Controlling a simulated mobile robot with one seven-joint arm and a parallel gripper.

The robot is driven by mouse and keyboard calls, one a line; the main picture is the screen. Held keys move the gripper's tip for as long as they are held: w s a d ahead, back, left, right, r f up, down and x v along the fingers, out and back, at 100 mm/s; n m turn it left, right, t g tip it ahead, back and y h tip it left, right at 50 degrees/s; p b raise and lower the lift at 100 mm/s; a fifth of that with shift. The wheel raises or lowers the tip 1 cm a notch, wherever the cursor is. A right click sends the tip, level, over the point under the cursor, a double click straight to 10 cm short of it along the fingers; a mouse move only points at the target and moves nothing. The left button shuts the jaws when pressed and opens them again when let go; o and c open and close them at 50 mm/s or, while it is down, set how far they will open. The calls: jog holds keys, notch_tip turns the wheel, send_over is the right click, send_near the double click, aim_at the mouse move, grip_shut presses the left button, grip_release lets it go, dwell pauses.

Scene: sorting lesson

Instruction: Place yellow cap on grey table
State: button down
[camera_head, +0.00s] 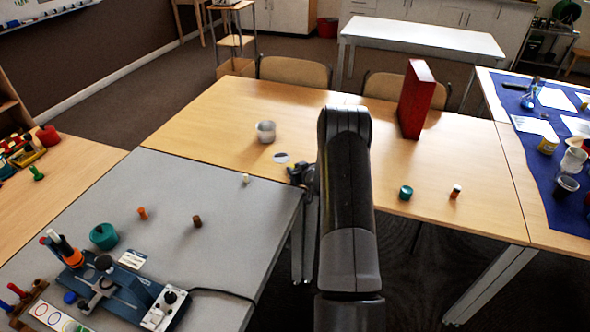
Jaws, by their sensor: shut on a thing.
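My gripper (297,174) is small and dark in view, at the back right corner of the grey table (225,255), beside the wooden table's near edge. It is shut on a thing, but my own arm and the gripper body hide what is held. I cannot make out a clearly yellow cap. A small pale cream cylinder (245,178) stands on the grey table, left of my gripper and apart from it. An orange cylinder (143,213) and a brown cylinder (197,221) stand further left on the same table.
The grey table also bears a teal round container (104,236) and a blue device (125,290) with a cable. The wooden table (215,120) holds a whitish cup (265,131), a white disc (282,157), a red box (416,98) and a teal jar (405,192).

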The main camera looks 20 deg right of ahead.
jog(key=shift+f, duration=0.2)
jog(key=c, duration=1.2)
grip_release()
jog(key=shift+c, duration=0.2)
